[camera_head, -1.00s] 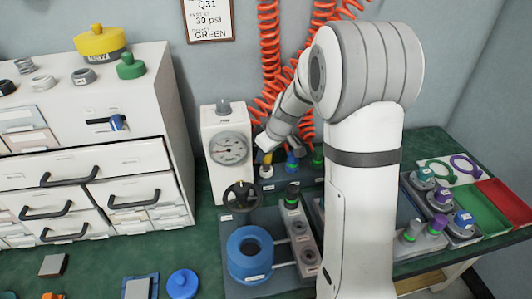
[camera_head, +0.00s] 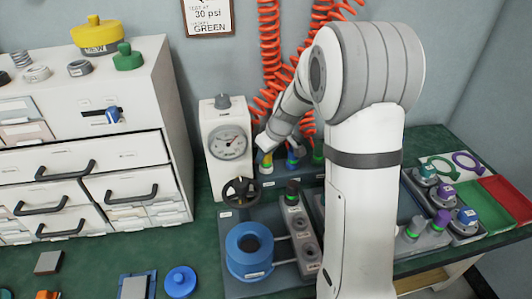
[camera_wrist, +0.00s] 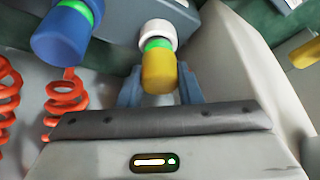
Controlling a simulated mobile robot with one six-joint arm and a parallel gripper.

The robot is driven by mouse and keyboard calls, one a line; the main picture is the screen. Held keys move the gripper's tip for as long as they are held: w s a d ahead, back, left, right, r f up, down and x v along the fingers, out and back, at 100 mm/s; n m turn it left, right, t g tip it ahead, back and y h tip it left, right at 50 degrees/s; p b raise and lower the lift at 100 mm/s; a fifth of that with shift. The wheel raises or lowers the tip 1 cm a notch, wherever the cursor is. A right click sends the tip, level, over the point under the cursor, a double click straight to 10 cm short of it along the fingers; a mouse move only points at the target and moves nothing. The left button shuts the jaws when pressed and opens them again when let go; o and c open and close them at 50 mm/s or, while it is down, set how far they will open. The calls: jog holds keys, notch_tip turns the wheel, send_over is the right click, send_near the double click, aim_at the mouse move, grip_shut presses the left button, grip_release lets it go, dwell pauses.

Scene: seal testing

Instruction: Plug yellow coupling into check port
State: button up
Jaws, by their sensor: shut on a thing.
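The yellow coupling (camera_wrist: 158,72) has a green band and a white collar (camera_wrist: 157,34) at its far end. My gripper (camera_wrist: 160,90) is shut on it, with one blue-grey finger on each side. In the head view the yellow coupling (camera_head: 266,159) shows just below my gripper (camera_head: 266,148), at the dark rack beside the gauge box. I cannot tell whether the collar is still seated in the rack. A grey block with round sockets (camera_head: 303,232) stands in front, with a dark-topped coupling at its back end. I cannot tell which opening is the check port.
A blue coupling (camera_wrist: 65,32) sits close beside the yellow one. The gauge box (camera_head: 222,170) with its black handwheel (camera_head: 240,191) stands left of my gripper. Orange coiled hoses (camera_head: 270,60) hang behind. A blue ring-shaped part (camera_head: 249,250) lies left of the socket block.

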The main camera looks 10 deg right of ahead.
jog(key=shift+f, duration=0.15)
jog(key=o, duration=1.1)
jog(key=p+v, duration=0.1)
jog(key=v, duration=0.7)
jog(key=shift+p, duration=0.3)
jog(key=s+r+m+g+h+p, duration=0.1)
jog(key=s+r+m+p, duration=0.6)
jog(key=s+r+p, duration=1.2)
jog(key=s+r+h, duration=0.1)
jog(key=s+r, duration=0.3)
jog(key=s, duration=0.3)
jog(key=shift+s+a+h, duration=0.2)
jog(key=shift+s+h, duration=0.1)
jog(key=shift+s, duration=0.05)
